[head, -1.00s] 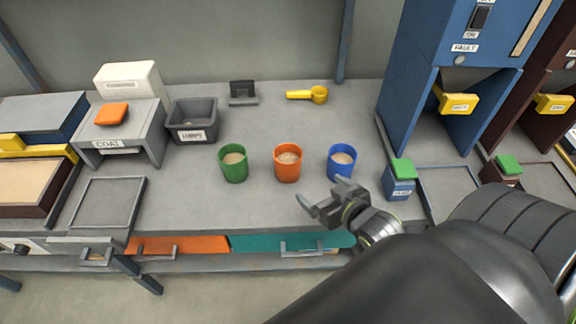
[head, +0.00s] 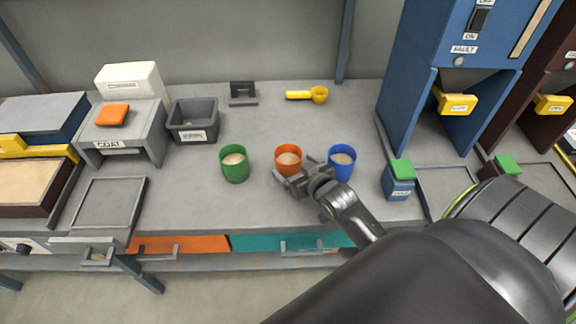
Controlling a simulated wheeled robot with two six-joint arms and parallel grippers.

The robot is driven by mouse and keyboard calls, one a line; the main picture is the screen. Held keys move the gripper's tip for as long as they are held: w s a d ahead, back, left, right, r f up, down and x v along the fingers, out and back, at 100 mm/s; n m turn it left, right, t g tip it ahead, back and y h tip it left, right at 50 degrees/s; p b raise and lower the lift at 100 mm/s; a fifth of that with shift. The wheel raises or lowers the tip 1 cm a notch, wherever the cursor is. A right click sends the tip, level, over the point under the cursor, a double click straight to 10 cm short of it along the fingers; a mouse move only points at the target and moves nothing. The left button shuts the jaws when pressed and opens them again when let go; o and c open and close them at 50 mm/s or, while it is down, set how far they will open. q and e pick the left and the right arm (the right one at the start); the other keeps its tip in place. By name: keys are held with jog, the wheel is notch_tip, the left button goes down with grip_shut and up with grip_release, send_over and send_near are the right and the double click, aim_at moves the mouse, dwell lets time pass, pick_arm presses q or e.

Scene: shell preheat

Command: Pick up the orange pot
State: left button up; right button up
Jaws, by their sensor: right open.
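The orange pot (head: 288,153) stands upright on the grey bench between the green pot (head: 235,165) and the blue pot (head: 342,163). It holds pale, grainy contents. My right gripper (head: 293,178) is open at the near side of the orange pot, its fingers covering the pot's lower front. I cannot tell whether the fingers touch it or lie around it. My left gripper is not in view.
A grey bin (head: 193,121), a yellow scoop (head: 308,95) and a small black stand (head: 243,93) are farther back. The COAT station (head: 130,138) is at left. A blue machine (head: 408,95) and a small green-topped block (head: 400,180) are at right.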

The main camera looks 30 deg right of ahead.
aim_at(282, 158)
jog(key=shift+f+x, duration=0.2)
jog(key=shift+x, duration=2.35)
jog(key=shift+s, duration=0.15)
jog(key=shift+r, duration=0.1)
jog(key=c, duration=1.4)
